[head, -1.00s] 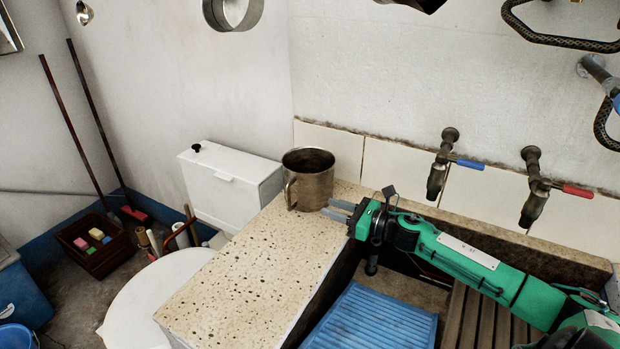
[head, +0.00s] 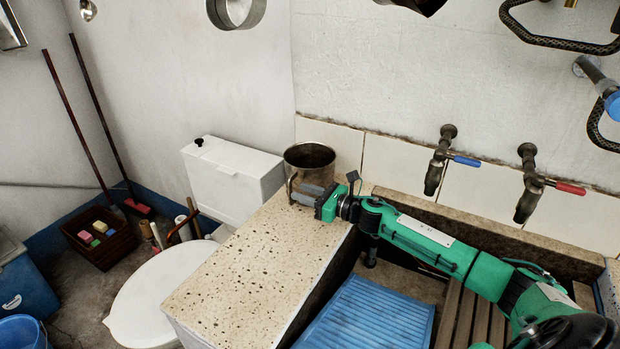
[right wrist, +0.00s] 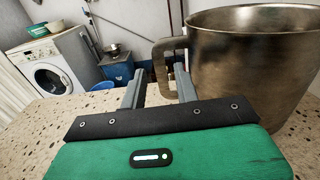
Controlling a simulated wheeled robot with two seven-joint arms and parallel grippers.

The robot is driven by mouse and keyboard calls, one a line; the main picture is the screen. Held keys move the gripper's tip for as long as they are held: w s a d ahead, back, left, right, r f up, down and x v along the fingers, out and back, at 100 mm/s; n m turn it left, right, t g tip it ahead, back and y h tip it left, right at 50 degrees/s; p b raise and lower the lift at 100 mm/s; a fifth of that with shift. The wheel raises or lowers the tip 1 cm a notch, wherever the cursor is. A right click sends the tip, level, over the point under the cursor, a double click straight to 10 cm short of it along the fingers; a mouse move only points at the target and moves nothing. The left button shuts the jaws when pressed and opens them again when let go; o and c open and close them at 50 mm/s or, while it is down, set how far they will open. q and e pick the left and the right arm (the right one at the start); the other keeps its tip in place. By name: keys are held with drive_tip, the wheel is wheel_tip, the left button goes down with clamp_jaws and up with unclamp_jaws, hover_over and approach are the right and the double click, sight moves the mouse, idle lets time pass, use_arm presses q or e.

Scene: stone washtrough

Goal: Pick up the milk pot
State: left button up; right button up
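The milk pot (head: 310,162) is a brownish metal pot with a side handle. It stands upright at the back corner of the speckled stone counter (head: 243,262). My right gripper (head: 300,191) is low beside the pot's front, its fingers reaching left by the handle. In the right wrist view the pot (right wrist: 258,75) fills the right side. Its loop handle (right wrist: 160,62) shows in the gap between the open fingers of the right gripper (right wrist: 160,78), nearer the right finger. Whether a finger touches it, I cannot tell. My left gripper is not in view.
Behind the pot is a tiled wall (head: 392,163). A white cistern (head: 228,182) stands to the left. Two taps (head: 438,165) hang over the trough at right, which holds a blue ribbed board (head: 368,318). The counter in front of the pot is clear.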

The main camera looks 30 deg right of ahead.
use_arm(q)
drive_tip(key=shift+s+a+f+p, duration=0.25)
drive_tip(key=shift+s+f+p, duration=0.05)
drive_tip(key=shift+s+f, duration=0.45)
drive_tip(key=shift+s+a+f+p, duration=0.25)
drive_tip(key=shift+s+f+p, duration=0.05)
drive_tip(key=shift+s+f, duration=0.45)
use_arm(e)
drive_tip(key=shift+x, duration=2.4)
clamp_jaws()
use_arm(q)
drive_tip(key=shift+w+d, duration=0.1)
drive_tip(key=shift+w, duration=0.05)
